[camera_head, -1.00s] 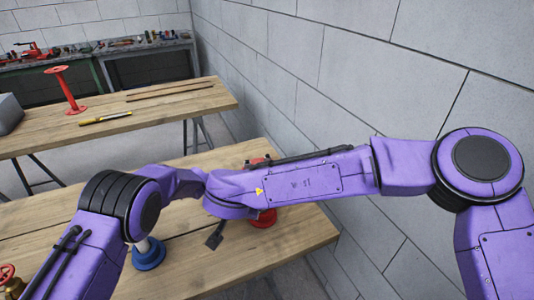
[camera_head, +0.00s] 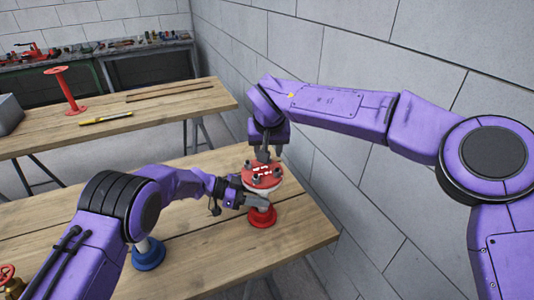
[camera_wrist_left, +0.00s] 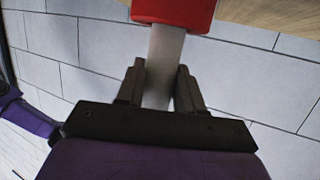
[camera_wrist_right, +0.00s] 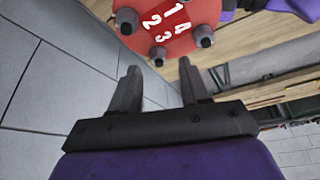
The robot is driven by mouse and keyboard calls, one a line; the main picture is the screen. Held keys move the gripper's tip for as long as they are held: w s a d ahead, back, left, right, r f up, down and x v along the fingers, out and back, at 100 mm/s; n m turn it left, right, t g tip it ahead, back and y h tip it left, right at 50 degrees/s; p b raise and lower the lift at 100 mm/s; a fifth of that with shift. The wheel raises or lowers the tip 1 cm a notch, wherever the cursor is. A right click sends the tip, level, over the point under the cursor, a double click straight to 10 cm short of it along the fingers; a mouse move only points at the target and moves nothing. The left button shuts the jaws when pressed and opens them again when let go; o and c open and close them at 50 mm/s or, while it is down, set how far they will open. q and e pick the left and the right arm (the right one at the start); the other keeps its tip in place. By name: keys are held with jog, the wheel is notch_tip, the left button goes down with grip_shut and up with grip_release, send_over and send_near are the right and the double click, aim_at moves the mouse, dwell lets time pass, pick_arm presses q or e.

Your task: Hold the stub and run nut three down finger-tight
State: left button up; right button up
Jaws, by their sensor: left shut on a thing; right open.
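The stub stands on the near bench with a red foot (camera_head: 262,218), a grey pipe (camera_wrist_left: 166,55) and a red top flange (camera_head: 265,178). My left gripper (camera_head: 262,200) is shut on the pipe below the flange, with one finger on each side in the left wrist view. The flange (camera_wrist_right: 170,28) carries white numbers 1 to 4 and several dark nuts around its rim. Nut three (camera_wrist_right: 158,55) is by the number 3. My right gripper (camera_wrist_right: 158,72) is open and points down at the flange's far side, close to that nut. Contact cannot be told.
A blue-footed post (camera_head: 148,255) stands on the near bench beneath my left arm. A red valve wheel (camera_head: 6,274) is at the lower left. The wall (camera_head: 350,150) rises close behind the bench's right end. The far bench holds a red stand (camera_head: 68,90) and a yellow tool (camera_head: 105,118).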

jog(key=shift+x, duration=1.3)
grip_shut()
jog(key=shift+a+m, duration=0.15)
jog(key=shift+m, duration=0.25)
jog(key=m, duration=0.2)
jog(key=m+h, duration=0.1)
jog(key=m, duration=0.1)
jog(key=m+h, duration=0.1)
jog(key=shift+a+m+g, duration=0.3)
jog(key=shift+m, duration=0.1)
jog(key=m+h, duration=0.1)
jog(key=m, duration=0.1)
jog(key=m+g+h, duration=0.1)
jog(key=m, duration=0.2)
jog(key=shift+w+a+f+m+g, duration=0.1)
jog(key=shift+w+f+m+g, duration=0.1)
jog(key=shift+m+g, duration=0.1)
jog(key=shift+r, duration=0.1)
